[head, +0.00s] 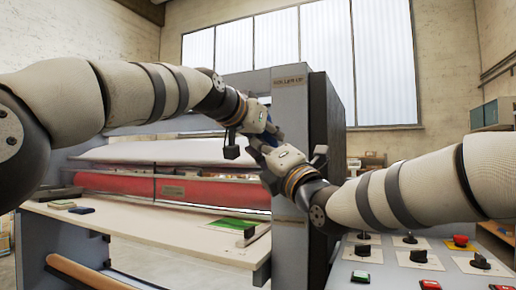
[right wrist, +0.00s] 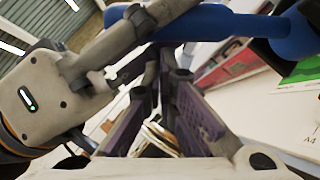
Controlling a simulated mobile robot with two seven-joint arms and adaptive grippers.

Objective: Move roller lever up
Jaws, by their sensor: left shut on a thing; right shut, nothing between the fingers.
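The roller lever has a blue handle (right wrist: 215,22) that crosses the top of the right wrist view, joined to a blue part at the right. In the head view it is mostly hidden behind the grippers, in front of the machine's grey upright. My left gripper (head: 272,132) is shut on the blue handle; it also shows at the left of the right wrist view (right wrist: 110,55). My right gripper (head: 259,150) is close below the left one, shut and empty. Its fingers (right wrist: 152,80) meet below the blue handle.
The grey upright (head: 290,98) carries a small label near its top. A red roller (head: 215,192) spans the laminator above a pale table (head: 150,228) with a green sheet (head: 231,224). A control panel (head: 385,268) with knobs and buttons lies below my right arm.

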